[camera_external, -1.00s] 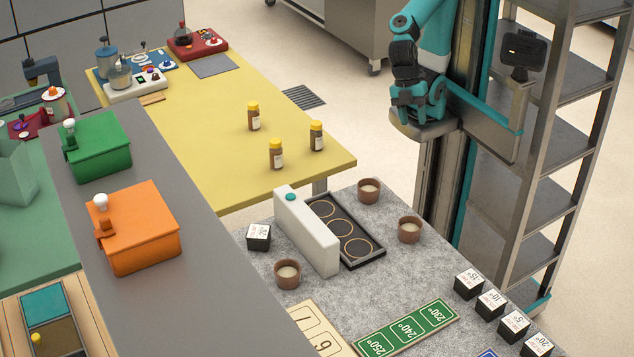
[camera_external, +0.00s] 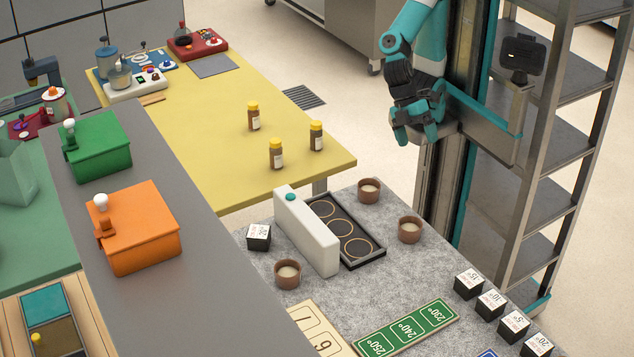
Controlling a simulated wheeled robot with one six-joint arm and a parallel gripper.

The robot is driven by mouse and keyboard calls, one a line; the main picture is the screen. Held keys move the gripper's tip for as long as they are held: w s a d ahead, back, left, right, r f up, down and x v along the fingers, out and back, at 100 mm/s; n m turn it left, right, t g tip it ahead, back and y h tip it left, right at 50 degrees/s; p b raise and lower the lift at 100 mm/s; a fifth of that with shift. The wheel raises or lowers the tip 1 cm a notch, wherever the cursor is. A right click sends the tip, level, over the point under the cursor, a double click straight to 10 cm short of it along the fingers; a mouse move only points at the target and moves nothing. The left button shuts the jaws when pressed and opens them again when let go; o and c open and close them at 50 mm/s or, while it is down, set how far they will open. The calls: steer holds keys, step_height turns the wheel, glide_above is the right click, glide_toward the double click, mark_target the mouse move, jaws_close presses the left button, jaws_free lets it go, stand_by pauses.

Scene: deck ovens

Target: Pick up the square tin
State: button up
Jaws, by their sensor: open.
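I cannot pick out a thing that is clearly the square tin in this view. My gripper (camera_external: 416,136) is open and empty, pointing down in the air beyond the far right of the grey speckled table (camera_external: 425,262). It is well apart from everything on the tables. An orange box (camera_external: 146,238) and a green box (camera_external: 103,152), each with a white knob, stand on the grey ledge (camera_external: 125,300) at left. Small black cubes with white labels, such as one cube (camera_external: 258,243), stand on the speckled table.
Three brown cups (camera_external: 410,236) surround a black tray with rings (camera_external: 360,247) and a white upright block (camera_external: 307,235). A green number board (camera_external: 405,330) lies in front. Three yellow-capped bottles (camera_external: 276,158) stand on the yellow table (camera_external: 215,175). A shelf rack (camera_external: 550,150) rises at right.

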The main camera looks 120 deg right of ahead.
steer(key=w+a+f+m+g+y+b, duration=0.1)
steer(key=w+a+f+m+y+b, duration=0.25)
steer(key=a+f+m, duration=0.65)
steer(key=m+t+y+b, duration=0.1)
steer(key=m+y, duration=0.3)
steer(key=m, duration=0.7)
glide_toward(463, 273)
steer(key=shift+m+t, duration=0.3)
steer(key=shift+m, duration=0.1)
steer(key=x, duration=0.2)
steer(key=p+x, duration=0.1)
steer(key=x, duration=0.4)
steer(key=shift+s+f, duration=0.25)
steer(key=shift+f, duration=0.2)
steer(key=x, duration=0.2)
steer(key=p+x, duration=0.1)
steer(key=x, duration=0.1)
steer(key=shift+s+a+f, duration=0.1)
steer(key=shift+s+a, duration=0.1)
steer(key=shift+a, duration=0.15)
steer(key=shift+a+f, duration=0.25)
steer(key=shift+a, duration=0.25)
steer(key=c, duration=1)
steer(key=shift+c, duration=0.6)
steer(key=shift+r, duration=0.1)
